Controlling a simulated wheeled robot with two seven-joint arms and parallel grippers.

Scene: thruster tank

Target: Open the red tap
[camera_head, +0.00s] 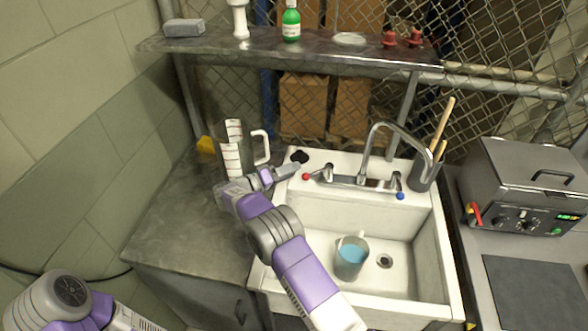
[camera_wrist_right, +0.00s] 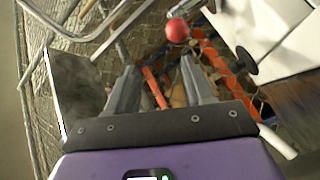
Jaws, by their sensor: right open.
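The red tap is a lever ending in a round red knob (camera_head: 305,176), on the left of the chrome faucet (camera_head: 365,150) at the sink's back edge. The red knob also shows in the right wrist view (camera_wrist_right: 177,30), just beyond my fingertips and nearer the right-hand finger. My right gripper (camera_head: 291,170) is just left of the knob, over the sink's back left corner. In the wrist view the right gripper (camera_wrist_right: 158,72) is open, with nothing between its fingers. A blue knob (camera_head: 400,196) is on the right tap. My left gripper is out of view.
A measuring jug (camera_head: 232,148) stands behind my right forearm on the counter. A mug with blue liquid (camera_head: 351,257) sits in the white sink (camera_head: 438,240). A utensil holder (camera_head: 424,175) stands right of the faucet. A metal shelf (camera_head: 320,52) spans above.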

